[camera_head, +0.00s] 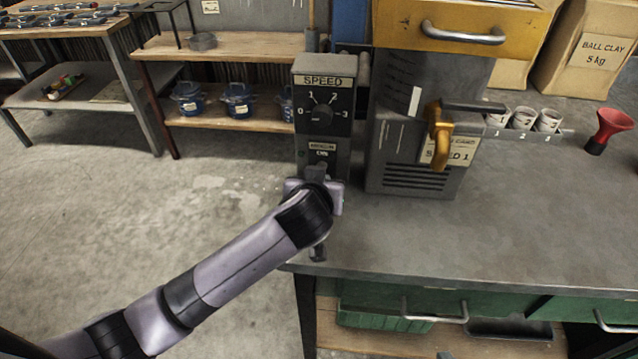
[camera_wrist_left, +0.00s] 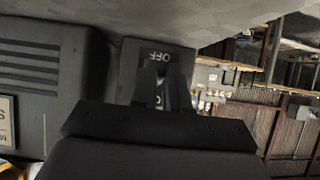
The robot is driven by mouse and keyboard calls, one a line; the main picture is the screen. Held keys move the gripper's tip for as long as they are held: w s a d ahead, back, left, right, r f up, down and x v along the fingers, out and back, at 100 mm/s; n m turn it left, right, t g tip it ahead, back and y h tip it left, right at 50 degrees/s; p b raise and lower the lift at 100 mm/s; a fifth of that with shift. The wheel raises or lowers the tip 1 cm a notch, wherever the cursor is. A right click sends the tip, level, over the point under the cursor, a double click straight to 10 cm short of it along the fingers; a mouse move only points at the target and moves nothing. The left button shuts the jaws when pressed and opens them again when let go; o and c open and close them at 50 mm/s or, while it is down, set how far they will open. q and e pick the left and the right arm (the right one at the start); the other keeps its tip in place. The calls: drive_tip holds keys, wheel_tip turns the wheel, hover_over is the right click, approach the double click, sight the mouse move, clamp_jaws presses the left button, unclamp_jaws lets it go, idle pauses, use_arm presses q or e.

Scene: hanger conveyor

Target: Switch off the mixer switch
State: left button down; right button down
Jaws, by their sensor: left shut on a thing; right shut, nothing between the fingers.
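The mixer switch (camera_head: 320,170) is on the front of the grey control box, below the ON label. My left gripper (camera_head: 316,188) is at the switch in the head view, its fingers largely hidden by its own wrist. In the left wrist view, the left gripper (camera_wrist_left: 164,95) is shut on the dark switch lever. The OFF label (camera_wrist_left: 160,57) shows upside down just beyond the fingers. I cannot tell the lever's exact position.
The SPEED dial (camera_head: 322,112) is above the switch. The grey mixer housing (camera_head: 418,165) stands right beside the control box. An orange handle (camera_head: 440,135), several small cups (camera_head: 523,118) and a red funnel (camera_head: 612,128) are to the right. The bench top (camera_head: 480,225) in front is clear.

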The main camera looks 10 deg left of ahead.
use_arm(q)
drive_tip(key=c, duration=1.1)
unclamp_jaws()
drive_tip(key=shift+v, duration=3.6)
